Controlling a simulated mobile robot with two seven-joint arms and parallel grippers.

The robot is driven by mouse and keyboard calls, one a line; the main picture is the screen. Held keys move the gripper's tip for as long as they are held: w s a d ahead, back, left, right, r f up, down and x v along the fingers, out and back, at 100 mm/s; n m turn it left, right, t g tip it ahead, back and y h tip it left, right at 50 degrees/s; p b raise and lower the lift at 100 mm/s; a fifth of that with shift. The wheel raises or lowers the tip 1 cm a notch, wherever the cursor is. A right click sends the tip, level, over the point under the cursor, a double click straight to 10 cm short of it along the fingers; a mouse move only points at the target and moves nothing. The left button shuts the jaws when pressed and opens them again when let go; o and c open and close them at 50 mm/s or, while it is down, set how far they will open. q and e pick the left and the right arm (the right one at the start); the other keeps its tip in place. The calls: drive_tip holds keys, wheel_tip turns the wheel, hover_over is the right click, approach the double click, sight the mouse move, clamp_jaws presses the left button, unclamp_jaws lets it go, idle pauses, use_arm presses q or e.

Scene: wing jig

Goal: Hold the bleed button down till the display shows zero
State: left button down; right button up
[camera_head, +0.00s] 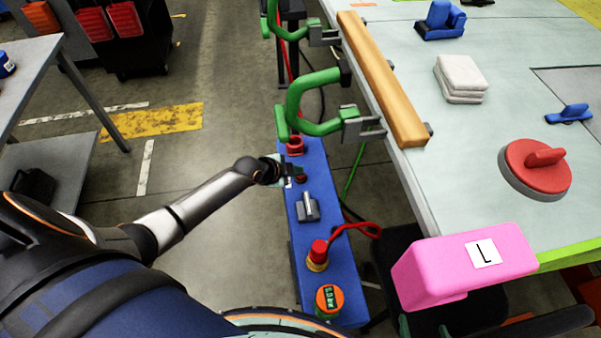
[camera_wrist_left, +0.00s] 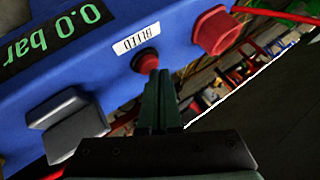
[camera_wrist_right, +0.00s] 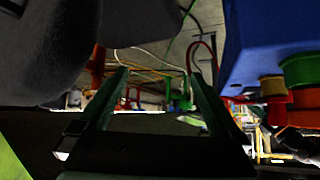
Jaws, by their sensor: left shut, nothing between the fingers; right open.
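The blue control panel (camera_head: 305,225) stands beside the table. In the left wrist view a red button (camera_wrist_left: 148,61) sits under a white BLEED label (camera_wrist_left: 138,41). The display (camera_wrist_left: 52,36) reads 0.0 bar in green. My left gripper (camera_wrist_left: 155,80) is shut and empty, its fingertips at the button and seemingly touching it; how far the button is pressed cannot be told. In the head view the left gripper (camera_head: 294,172) is at the panel's far half and partly covers the button. My right gripper (camera_wrist_right: 157,76) is open and empty in its wrist view, with the blue panel to its right.
Green clamps (camera_head: 318,100) and a wooden bar (camera_head: 380,80) line the table edge. A pink block marked L (camera_head: 465,265) is at the table's near corner.

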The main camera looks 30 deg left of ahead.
sight(297, 177)
use_arm(q)
drive_tip(key=shift+r, duration=0.55)
wheel_tip(297, 177, up, 5)
drive_tip(key=p, duration=0.5)
